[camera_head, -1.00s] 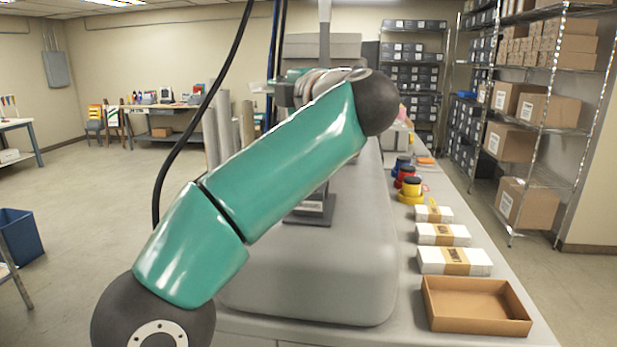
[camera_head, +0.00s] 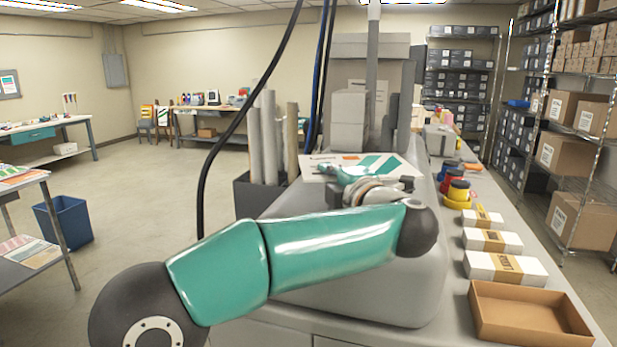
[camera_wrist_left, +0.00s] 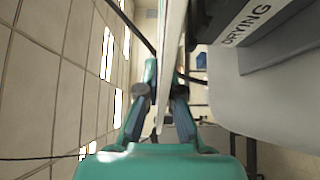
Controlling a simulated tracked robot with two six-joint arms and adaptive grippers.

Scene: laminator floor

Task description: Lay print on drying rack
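The print (camera_head: 390,164), a white sheet with teal and orange shapes, lies roughly level above the big grey machine. My left gripper (camera_head: 345,178) is at its near edge. In the left wrist view the print (camera_wrist_left: 171,60) is a thin, nearly edge-on strip between the fingers of my left gripper (camera_wrist_left: 161,95), which look shut on it. A dark part with a "DRYING" label (camera_wrist_left: 245,27) is to the right of the sheet there; I take it for part of the drying rack. Its whole form is hidden. My right gripper is out of view.
The grey machine body (camera_head: 385,285) stands on a long table. An empty cardboard tray (camera_head: 520,318), banded white packs (camera_head: 505,267) and coloured tape rolls (camera_head: 458,192) line its right side. Rolled tubes (camera_head: 268,140) stand behind. Shelves with sheets (camera_head: 30,252) are at left.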

